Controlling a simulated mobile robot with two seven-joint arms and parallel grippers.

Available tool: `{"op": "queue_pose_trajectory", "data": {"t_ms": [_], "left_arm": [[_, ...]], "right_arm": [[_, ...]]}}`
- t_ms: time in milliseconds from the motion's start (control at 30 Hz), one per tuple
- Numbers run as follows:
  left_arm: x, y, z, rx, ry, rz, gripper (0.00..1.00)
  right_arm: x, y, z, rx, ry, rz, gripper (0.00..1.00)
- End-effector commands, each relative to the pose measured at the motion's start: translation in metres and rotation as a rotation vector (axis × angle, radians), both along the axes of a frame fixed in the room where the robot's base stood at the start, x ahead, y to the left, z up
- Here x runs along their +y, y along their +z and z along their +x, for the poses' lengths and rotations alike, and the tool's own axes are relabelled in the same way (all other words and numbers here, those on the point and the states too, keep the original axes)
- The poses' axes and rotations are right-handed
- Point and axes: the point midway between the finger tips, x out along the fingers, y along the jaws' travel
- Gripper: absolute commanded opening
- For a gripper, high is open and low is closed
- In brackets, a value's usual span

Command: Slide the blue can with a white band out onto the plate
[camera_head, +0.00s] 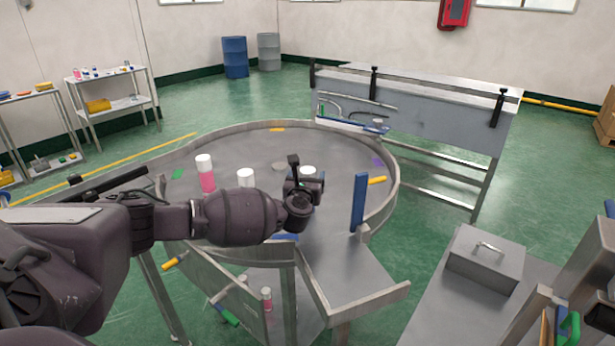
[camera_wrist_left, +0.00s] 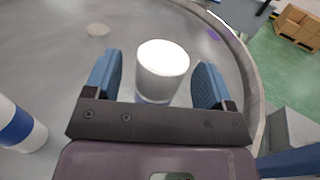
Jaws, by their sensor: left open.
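A white-topped can (camera_wrist_left: 162,70) stands upright between the two blue fingers of my left gripper (camera_wrist_left: 155,82) in the left wrist view. The gripper is open, with gaps on both sides of the can. In the head view my left gripper (camera_head: 304,184) is over the round table, and the can's white top (camera_head: 308,171) shows just behind it. The can's side is mostly hidden, so I cannot tell its band. A can with white and blue parts (camera_wrist_left: 20,128) is cut off at the wrist view's left edge. A flat steel plate (camera_head: 345,279) adjoins the table's front right. My right gripper is not in view.
A pink can with a white top (camera_head: 206,174) and another white-topped can (camera_head: 246,177) stand on the round table (camera_head: 330,150), which has a raised rim. A blue upright piece (camera_head: 358,202) stands by the plate's entrance. A lidded metal box (camera_head: 486,258) is at the right.

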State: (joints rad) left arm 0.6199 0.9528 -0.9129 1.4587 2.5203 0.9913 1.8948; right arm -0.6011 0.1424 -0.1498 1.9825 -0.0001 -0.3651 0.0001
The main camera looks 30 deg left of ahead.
Motion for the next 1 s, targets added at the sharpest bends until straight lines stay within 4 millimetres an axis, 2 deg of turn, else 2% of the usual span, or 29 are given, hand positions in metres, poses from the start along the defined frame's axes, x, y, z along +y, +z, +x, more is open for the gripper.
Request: {"op": "queue_pose_trajectory", "data": {"t_ms": [200,500,867,900,1000], "left_arm": [[0.0043,0.0002,0.009,0.001,0.0,0.001,0.77],[0.0044,0.0002,0.0095,0.001,0.0,0.0,0.77],[0.0043,0.0002,0.0094,0.0,0.0,0.0,0.22],[0.0043,0.0002,0.0094,0.0,0.0,0.0,0.19],[0.0036,0.0001,0.0095,0.001,-0.001,0.0,0.19]], "right_arm": [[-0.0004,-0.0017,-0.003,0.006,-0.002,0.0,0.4],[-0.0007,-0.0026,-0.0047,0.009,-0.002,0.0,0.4],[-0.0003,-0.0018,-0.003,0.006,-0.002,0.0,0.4],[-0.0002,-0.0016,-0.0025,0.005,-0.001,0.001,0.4],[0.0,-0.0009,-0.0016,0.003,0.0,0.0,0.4]]}}
